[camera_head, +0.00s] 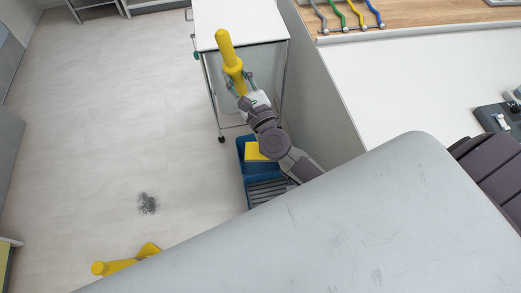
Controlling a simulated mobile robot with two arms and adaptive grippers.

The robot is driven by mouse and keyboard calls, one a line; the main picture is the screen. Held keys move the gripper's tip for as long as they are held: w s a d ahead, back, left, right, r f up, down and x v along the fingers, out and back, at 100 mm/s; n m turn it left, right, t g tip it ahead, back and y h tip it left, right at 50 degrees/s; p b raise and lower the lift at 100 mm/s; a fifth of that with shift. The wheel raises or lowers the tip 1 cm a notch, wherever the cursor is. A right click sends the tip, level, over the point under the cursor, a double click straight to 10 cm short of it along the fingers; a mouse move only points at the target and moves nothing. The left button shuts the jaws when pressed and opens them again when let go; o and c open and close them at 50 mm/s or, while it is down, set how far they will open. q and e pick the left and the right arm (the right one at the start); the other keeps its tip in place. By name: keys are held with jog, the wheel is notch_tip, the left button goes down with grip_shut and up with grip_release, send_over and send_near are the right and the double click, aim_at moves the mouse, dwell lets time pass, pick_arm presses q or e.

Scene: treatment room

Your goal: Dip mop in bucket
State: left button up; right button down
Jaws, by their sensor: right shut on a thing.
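The mop shows as a thick yellow handle (226,50) with a rounded top, standing near a white cart. My right gripper (240,86) is shut around the handle below its thick upper part. The lower handle and mop head are hidden or cannot be told apart behind my gripper and arm. The blue bucket (241,163) stands on the floor below my right forearm, which covers part of it. A yellow flat piece (253,152) shows at the bucket; I cannot tell whether it is part of the mop or the bucket. My left gripper is not in view.
The white cart (238,20) stands just behind the handle. A dark grey dirt patch (147,203) lies on the open floor at left. A yellow object (122,264) is partly hidden by the large grey padded surface (350,220) in front. A white counter (410,80) is at right.

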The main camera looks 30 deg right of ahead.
aim_at(240, 71)
jog(key=shift+r, duration=0.1)
jog(key=shift+r+p, duration=1.8)
jog(key=shift+r, duration=0.25)
